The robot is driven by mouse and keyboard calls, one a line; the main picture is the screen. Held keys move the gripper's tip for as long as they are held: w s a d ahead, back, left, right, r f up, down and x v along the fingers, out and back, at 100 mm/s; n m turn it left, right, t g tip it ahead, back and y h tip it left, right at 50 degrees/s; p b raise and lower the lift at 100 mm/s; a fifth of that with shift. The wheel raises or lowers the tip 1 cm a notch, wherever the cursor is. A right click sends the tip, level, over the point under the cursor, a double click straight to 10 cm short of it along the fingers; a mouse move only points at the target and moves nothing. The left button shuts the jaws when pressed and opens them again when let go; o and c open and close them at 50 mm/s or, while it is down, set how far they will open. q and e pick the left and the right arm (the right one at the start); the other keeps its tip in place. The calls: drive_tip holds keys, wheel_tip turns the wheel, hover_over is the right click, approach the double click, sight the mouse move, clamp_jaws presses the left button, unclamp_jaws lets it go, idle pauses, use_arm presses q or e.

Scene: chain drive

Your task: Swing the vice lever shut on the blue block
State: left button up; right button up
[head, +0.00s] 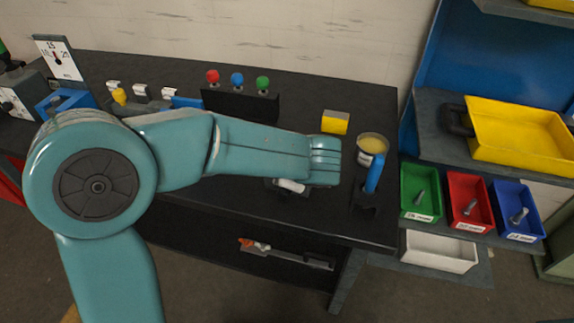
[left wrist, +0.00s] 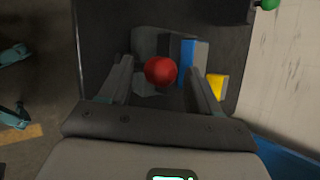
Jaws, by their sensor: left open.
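In the left wrist view my left gripper (left wrist: 158,72) is open. Its two fingers stand on either side of a round red knob (left wrist: 160,70), seemingly the lever's end; I cannot tell if they touch it. Just beyond, the blue block (left wrist: 188,62) stands upright between grey parts of the vice (left wrist: 150,45). The lever's shaft is hidden under the knob. In the head view my teal left arm reaches across the bench and covers most of the vice; only a pale grey piece (head: 291,186) shows below the forearm. My right gripper is not seen.
A yellow block (head: 335,122) stands behind my wrist. A tin (head: 372,145) and a blue-handled tool (head: 375,175) are to its right. A black box with red, blue and green knobs (head: 240,103) stands behind my forearm. Coloured bins (head: 420,195) hang off the bench's right.

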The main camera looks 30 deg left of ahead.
use_arm(q)
drive_tip(key=v, duration=1.6)
drive_tip(key=shift+r+p, duration=0.15)
drive_tip(key=shift+p, duration=0.2)
drive_tip(key=shift+d, duration=0.15)
drive_tip(key=s+d+f+n+g+h, duration=0.1)
drive_tip(key=d+f+g+h, duration=0.15)
drive_tip(key=f, duration=0.95)
drive_tip(key=s+d+f+n+g+h, duration=0.1)
drive_tip(key=d+f+g+h, duration=0.15)
drive_tip(key=f, duration=0.95)
drive_tip(key=s+f+n+h, duration=0.2)
drive_tip(key=s+f+n, duration=0.3)
drive_tip(key=f, duration=0.5)
drive_tip(key=s+a+f+n+h, duration=0.1)
drive_tip(key=s+f+n+h, duration=0.2)
drive_tip(key=s+f+n, duration=0.3)
wheel_tip(320, 180, down, 4)
drive_tip(key=n, duration=0.4)
drive_tip(key=shift+s, duration=0.2)
drive_tip(key=shift+w+a, duration=0.1)
